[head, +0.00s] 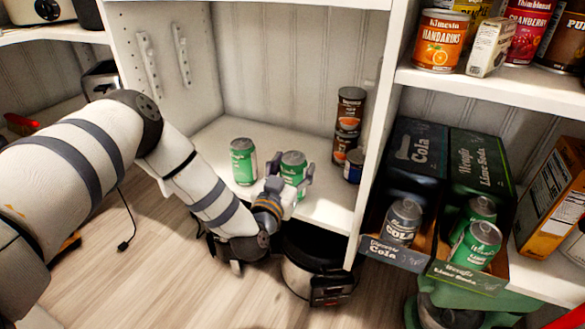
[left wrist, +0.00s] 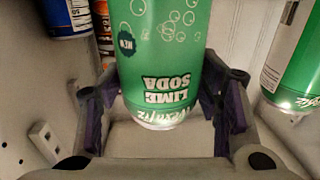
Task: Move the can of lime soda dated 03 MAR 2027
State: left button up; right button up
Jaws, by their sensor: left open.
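Two green lime soda cans stand upright on the white middle shelf. One lime soda can (head: 243,161) is at the left. The other lime soda can (head: 292,160) stands to its right, at my left gripper (head: 289,180). In the left wrist view, the picture is upside down and this can (left wrist: 165,50) sits between the two open fingers, with LIME SODA on its label. The left can (left wrist: 296,65) shows at the right edge of that view, outside the fingers. No date is readable on either can. My right gripper is not in view.
Stacked brown cans (head: 350,110) and a blue can (head: 354,166) stand by the white divider. Right of it are a Cola carton (head: 416,145) and a lime soda carton (head: 480,160) with cans at their fronts. A dark pot (head: 310,265) sits below the shelf edge.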

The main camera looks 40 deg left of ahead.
pick_arm(q)
jog(key=shift+o, duration=0.9)
jog(key=v, duration=1.2)
